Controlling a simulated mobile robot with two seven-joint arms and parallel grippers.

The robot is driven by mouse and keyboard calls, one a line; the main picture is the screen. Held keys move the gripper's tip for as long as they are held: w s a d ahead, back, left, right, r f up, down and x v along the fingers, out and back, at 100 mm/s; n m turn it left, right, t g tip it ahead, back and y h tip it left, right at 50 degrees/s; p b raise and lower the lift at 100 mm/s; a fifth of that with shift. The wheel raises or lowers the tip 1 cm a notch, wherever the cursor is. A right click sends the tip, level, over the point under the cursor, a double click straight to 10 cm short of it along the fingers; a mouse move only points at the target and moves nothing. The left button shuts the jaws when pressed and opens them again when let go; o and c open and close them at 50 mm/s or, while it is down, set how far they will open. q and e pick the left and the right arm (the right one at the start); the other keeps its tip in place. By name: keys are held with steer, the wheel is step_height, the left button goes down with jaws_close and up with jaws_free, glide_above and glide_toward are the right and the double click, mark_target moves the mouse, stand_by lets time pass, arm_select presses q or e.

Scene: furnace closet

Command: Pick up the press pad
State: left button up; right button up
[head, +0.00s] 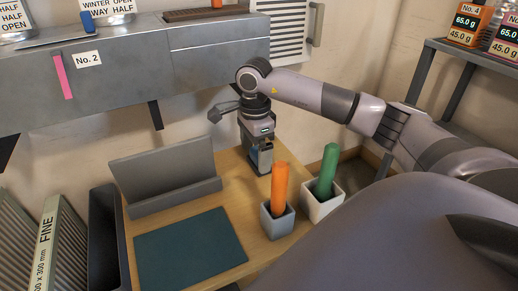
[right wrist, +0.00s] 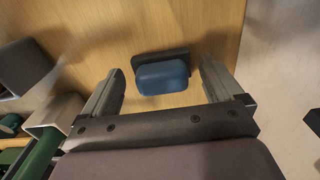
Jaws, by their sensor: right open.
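The press pad (right wrist: 162,77), a small blue rounded block with a dark base plate, sits on the wooden table top in the right wrist view. My right gripper (right wrist: 163,82) is open, with one finger on each side of the pad and a gap on both sides. In the head view, the right gripper (head: 260,164) points down at the back right of the table. A bit of the blue pad (head: 266,157) shows there between the fingers, mostly hidden. My left gripper is not in view.
Close in front of the right gripper stand a grey cup (head: 277,226) with an orange stick and a white cup (head: 318,208) with a green stick. A grey stand (head: 165,177) and a teal mat (head: 190,252) lie left. A metal cabinet (head: 120,85) overhangs behind.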

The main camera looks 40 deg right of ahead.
mark_target(255, 152)
steer(key=shift+f, duration=0.6)
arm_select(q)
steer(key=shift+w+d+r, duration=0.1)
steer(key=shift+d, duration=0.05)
arm_select(e)
steer(key=c, duration=1.1)
steer(key=shift+r, duration=0.1)
steer(key=shift+r, duration=0.4)
arm_select(q)
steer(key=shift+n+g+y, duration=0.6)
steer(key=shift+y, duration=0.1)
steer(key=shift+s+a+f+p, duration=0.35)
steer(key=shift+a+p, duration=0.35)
steer(key=shift+p, duration=0.25)
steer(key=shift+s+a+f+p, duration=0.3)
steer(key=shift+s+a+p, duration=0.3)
steer(key=shift+p, duration=0.4)
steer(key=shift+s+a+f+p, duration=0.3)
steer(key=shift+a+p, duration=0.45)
steer(key=shift+p, duration=0.2)
arm_select(e)
steer(key=shift+r, duration=9.55)
